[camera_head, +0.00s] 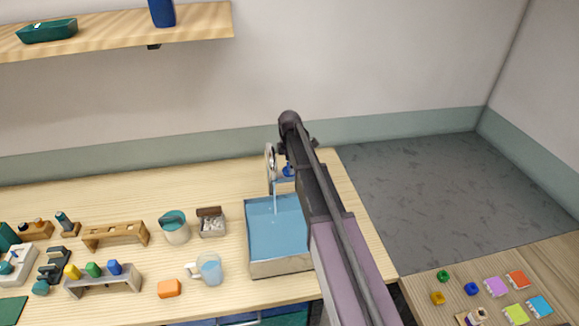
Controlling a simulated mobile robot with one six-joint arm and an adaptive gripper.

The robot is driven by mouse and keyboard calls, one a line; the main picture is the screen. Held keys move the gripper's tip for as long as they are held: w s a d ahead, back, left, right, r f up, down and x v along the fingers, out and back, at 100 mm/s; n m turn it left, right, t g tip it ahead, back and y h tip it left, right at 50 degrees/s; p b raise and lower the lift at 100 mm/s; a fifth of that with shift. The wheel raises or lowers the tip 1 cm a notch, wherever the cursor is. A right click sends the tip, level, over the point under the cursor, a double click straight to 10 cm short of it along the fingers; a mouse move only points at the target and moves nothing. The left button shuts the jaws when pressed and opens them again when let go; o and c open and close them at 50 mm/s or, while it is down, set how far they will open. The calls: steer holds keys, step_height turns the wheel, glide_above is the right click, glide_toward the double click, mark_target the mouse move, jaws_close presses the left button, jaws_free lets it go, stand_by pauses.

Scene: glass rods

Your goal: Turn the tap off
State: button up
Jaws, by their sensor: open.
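The tap (270,160) stands at the back of the sink, a curved silver pipe with a blue part (288,171) beside it. A stream of water (275,203) falls from it, so the tap is running. The sink (282,267) is a pale basin holding blue water. My gripper (284,150) is open, close to the tap near its blue part. My own arm hides most of it, and I cannot tell whether it touches the tap.
Left of the sink stand a clear jug (208,269), a teal-topped pitcher (174,228), a small box (211,224) and an orange block (169,288). Wooden racks (116,234) stand further left. A shelf (120,33) hangs above. Grey floor (430,190) lies right of the counter.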

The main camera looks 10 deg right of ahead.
steer(key=c, duration=1)
steer(key=shift+m, duration=0.4)
steer(key=m, duration=1.2)
steer(key=shift+s+m, duration=0.1)
steer(key=shift+m, duration=0.2)
steer(key=m, duration=0.4)
steer(key=shift+m, duration=0.3)
